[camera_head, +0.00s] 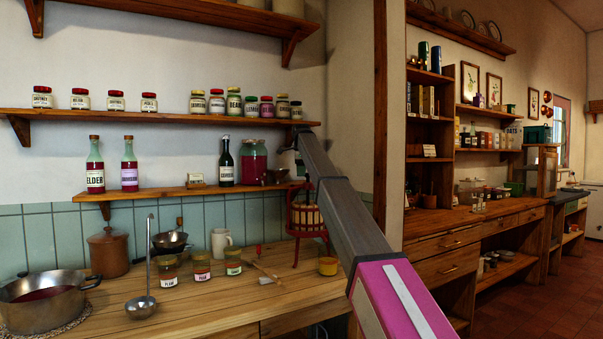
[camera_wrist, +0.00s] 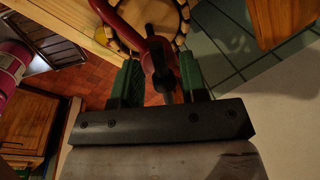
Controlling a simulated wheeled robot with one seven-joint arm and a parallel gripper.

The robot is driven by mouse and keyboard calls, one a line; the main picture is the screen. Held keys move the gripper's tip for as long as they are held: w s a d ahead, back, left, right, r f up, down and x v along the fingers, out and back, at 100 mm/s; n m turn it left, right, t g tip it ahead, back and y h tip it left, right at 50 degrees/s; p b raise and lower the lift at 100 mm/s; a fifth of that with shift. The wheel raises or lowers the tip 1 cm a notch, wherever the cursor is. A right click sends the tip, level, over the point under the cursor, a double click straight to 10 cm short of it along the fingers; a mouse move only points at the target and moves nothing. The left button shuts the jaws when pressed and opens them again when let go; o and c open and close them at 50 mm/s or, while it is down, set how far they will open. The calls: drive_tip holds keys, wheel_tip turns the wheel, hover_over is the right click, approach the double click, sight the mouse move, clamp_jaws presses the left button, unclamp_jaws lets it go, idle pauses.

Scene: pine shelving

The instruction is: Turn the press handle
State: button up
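The fruit press (camera_head: 306,217), with a red frame and a slatted wooden basket, stands on the counter below the lower wall shelf. My arm crosses in front of it and hides its upper part, including the handle, in the head view. In the wrist view the press handle (camera_wrist: 128,28) is a curved red bar ending in a dark upright piece. My gripper (camera_wrist: 160,78) has its green fingers spread, one on each side of that dark piece. A gap shows on both sides of it, so I see no clear grip. The slatted basket is partly visible behind the handle.
The lower shelf (camera_head: 165,193), with bottles and a jar, runs close to my arm's end. A ladle (camera_head: 145,300) and several jam jars are farther left.

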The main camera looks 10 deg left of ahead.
drive_tip(key=shift+f, duration=0.2)
clamp_jaws()
